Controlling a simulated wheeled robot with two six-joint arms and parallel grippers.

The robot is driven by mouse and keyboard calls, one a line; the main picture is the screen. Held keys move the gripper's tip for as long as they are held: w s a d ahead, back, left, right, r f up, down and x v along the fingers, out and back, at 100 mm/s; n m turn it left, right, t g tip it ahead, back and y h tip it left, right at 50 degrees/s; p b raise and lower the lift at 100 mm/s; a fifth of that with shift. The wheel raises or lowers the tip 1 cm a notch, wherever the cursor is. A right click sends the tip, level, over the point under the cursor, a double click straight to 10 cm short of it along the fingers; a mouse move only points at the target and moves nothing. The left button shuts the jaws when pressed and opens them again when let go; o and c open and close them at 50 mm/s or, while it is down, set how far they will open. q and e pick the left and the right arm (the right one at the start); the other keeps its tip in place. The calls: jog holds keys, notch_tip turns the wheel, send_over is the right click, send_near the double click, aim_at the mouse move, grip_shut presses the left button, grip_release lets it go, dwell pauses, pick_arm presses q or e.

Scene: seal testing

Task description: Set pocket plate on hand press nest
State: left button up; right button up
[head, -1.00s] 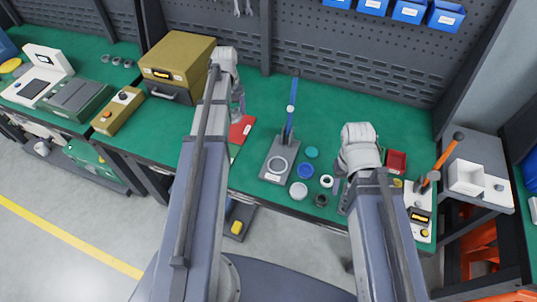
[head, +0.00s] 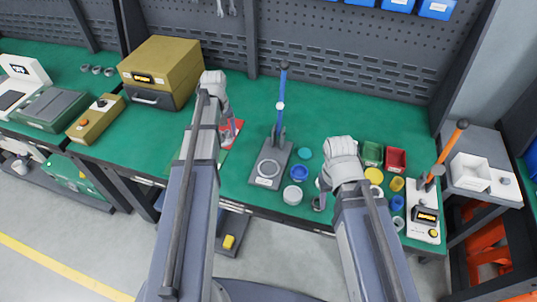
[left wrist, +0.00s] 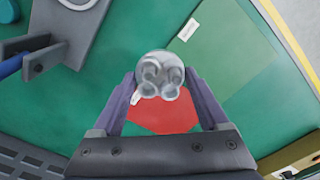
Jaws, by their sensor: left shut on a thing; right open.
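My left gripper (head: 227,132) is shut on the pocket plate, a round grey disc with several round pockets. The plate (left wrist: 160,75) shows between the fingertips in the left wrist view, above a red patch; in the head view I cannot make it out. The hand press (head: 280,140) has a blue lever and a grey base, to the right of my left gripper. Its nest, a pale ring (head: 267,169), lies on the base and looks empty. The press base (left wrist: 75,35) also shows at the upper left of the wrist view. My right gripper (head: 320,197) is open, low near the table's front edge.
A green mat with a red patch (head: 238,127) lies under my left gripper. A white disc (head: 292,195), blue dish (head: 299,173) and teal disc (head: 304,153) stand right of the press. Red (head: 396,159) and green (head: 372,153) bins are further right. Green table is clear behind the press.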

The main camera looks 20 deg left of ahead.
pick_arm(q)
jog(key=d+m, duration=0.2)
jog(key=d, duration=0.3)
jog(key=s+d+f+m+b, duration=0.1)
jog(key=d+m, duration=0.1)
jog(key=d, duration=0.4)
jog(key=s+d+f+m, duration=0.1)
jog(key=d, duration=0.5)
jog(key=shift+s+m+b, duration=0.25)
jog(key=shift+m+b, duration=0.1)
jog(key=shift+m, duration=0.05)
jog(key=shift+f+b, duration=2.05)
jog(key=shift+b, duration=0.1)
pick_arm(e)
jog(key=shift+f, duration=3.1)
pick_arm(q)
jog(key=shift+f+b, duration=0.35)
jog(key=shift+f, duration=0.05)
pick_arm(e)
jog(key=shift+f, duration=0.35)
pick_arm(q)
jog(key=o, duration=1.3)
jog(key=shift+o, duration=0.2)
jog(key=shift+r, duration=0.15)
pick_arm(e)
jog(key=shift+r, duration=0.1)
